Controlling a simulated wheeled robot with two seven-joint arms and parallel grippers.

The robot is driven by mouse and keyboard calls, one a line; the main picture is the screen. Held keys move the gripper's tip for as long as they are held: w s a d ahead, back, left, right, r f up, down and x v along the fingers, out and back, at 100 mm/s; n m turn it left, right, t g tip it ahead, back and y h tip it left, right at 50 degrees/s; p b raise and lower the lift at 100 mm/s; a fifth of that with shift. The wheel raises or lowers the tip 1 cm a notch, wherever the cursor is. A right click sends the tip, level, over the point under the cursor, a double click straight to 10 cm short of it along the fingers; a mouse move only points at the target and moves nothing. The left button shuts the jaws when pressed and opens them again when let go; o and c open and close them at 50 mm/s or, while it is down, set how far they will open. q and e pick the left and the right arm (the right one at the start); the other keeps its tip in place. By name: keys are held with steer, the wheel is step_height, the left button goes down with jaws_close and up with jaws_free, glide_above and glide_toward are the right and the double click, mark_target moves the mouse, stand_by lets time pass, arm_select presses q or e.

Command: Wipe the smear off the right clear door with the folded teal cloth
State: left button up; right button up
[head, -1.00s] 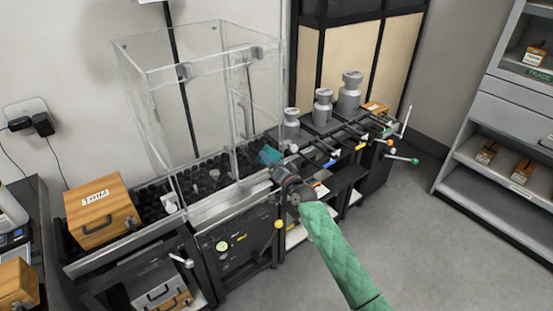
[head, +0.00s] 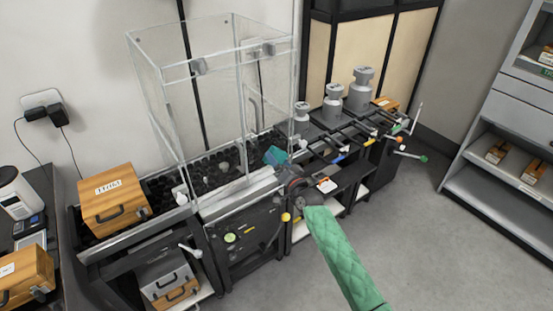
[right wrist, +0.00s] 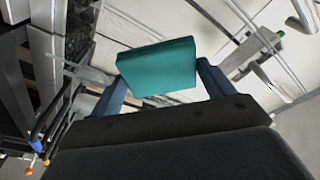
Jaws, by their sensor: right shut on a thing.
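The folded teal cloth (head: 275,156) is between the fingers of my right gripper (head: 282,168), at the lower right of the clear case. In the right wrist view the cloth (right wrist: 157,68) sits flat between both blue-grey fingers of the shut gripper (right wrist: 160,84). The right clear door (head: 270,100) stands upright on the case's right side, just above and behind the cloth. I cannot tell whether the cloth touches it. I cannot make out the smear; pale marks and a handle-like shape show through the clear panels. My left gripper is not in view.
Several grey weights (head: 362,88) stand on the bench right of the case. A labelled wooden box (head: 112,198) stands left of it. Rods with coloured knobs (head: 410,155) stick out at the right. Open floor (head: 410,230) lies in front.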

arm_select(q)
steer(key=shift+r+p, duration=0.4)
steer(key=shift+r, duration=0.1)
arm_select(e)
steer(key=shift+r+v, duration=0.2)
steer(key=shift+v, duration=1.8)
steer(key=shift+d, duration=0.25)
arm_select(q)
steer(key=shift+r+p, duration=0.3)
arm_select(e)
steer(key=v, duration=0.2)
steer(key=shift+s+d+r, duration=0.15)
steer(key=shift+s+d, duration=0.1)
steer(key=shift+d, duration=0.05)
